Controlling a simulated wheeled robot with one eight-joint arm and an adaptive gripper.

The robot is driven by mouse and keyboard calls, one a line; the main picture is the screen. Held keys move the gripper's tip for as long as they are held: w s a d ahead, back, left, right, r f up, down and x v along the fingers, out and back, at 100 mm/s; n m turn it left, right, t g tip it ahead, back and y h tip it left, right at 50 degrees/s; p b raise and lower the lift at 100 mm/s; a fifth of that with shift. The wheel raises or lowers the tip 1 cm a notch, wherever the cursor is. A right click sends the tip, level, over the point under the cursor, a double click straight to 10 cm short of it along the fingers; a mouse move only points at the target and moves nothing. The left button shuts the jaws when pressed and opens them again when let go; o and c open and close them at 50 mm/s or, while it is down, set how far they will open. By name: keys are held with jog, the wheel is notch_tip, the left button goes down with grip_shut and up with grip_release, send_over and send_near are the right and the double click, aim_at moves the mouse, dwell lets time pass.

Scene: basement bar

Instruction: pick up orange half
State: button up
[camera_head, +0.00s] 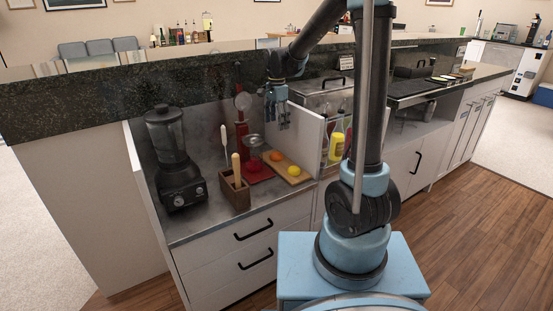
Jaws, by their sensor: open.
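A small orange piece (276,156), which looks like the orange half, lies on the far left part of a wooden cutting board (288,167). A yellow lemon-like fruit (294,171) lies on the same board, nearer and to the right. The board rests on the steel counter. My gripper (283,125) hangs above and slightly behind the orange piece in the picture, fingers pointing down. It is open and holds nothing that I can see. It is apart from the fruit. Whether the orange piece lies cut side up or down is too small to tell.
A red mat (258,175) with a metal and red tool (254,142) is left of the board. A utensil box (235,191) and a blender (173,160) stand further left. A white divider (306,140) and bottles (336,142) stand to the right. A raised dark ledge (190,80) runs behind.

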send_over(277, 153)
notch_tip(277, 153, down, 10)
jog(key=shift+w+r, duration=0.1)
jog(key=shift+r, duration=0.15)
jog(key=shift+f, duration=2.75)
jog(key=shift+c, duration=0.2)
jog(key=c, duration=1.1)
